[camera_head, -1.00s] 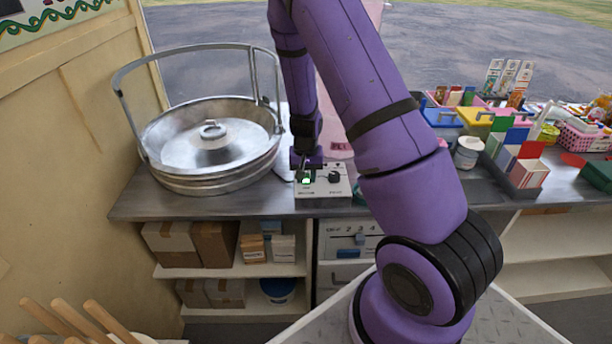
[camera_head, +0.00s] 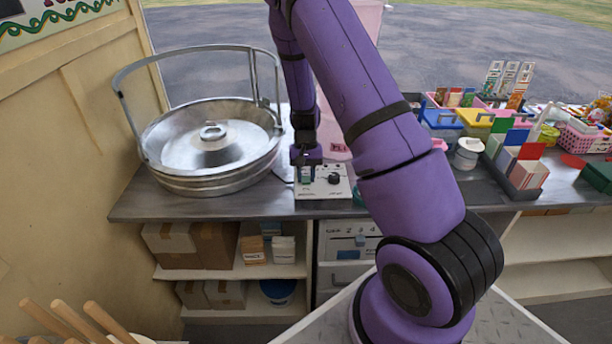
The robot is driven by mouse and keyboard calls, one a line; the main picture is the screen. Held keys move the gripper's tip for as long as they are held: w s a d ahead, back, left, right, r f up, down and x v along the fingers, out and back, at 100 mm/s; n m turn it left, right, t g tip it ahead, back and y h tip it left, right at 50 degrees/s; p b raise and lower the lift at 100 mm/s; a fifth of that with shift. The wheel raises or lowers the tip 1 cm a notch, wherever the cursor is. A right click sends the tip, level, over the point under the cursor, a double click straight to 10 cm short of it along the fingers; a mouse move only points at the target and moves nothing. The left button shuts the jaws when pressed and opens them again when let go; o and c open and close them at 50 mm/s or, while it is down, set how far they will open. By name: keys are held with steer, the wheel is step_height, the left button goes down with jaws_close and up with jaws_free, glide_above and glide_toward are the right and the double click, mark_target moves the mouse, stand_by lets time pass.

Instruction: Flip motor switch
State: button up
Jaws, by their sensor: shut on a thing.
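A small white control box (camera_head: 323,188) sits on the counter beside the metal spinning pan. It has a dark round knob (camera_head: 334,179) on its right and a green-tinted switch (camera_head: 306,174) on its left. My gripper (camera_head: 306,165) points down over the left part of the box, at the switch. Its fingertips are small and partly hidden, and appear closed at the switch. The switch's green part looks dark now. The wide silver pan (camera_head: 180,165) with its raised metal hoop stands left of the box.
The grey counter (camera_head: 230,208) has a little bare space along its front edge. A pale pink container (camera_head: 365,30) stands behind my arm. Coloured boxes (camera_head: 525,170), a white jar (camera_head: 467,153) and baskets crowd the right. Wooden sticks (camera_head: 70,322) stand at lower left.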

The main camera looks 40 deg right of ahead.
mark_target(305, 176)
steer(key=o, duration=0.9)
steer(key=v, duration=1.1)
steer(key=shift+f, duration=0.1)
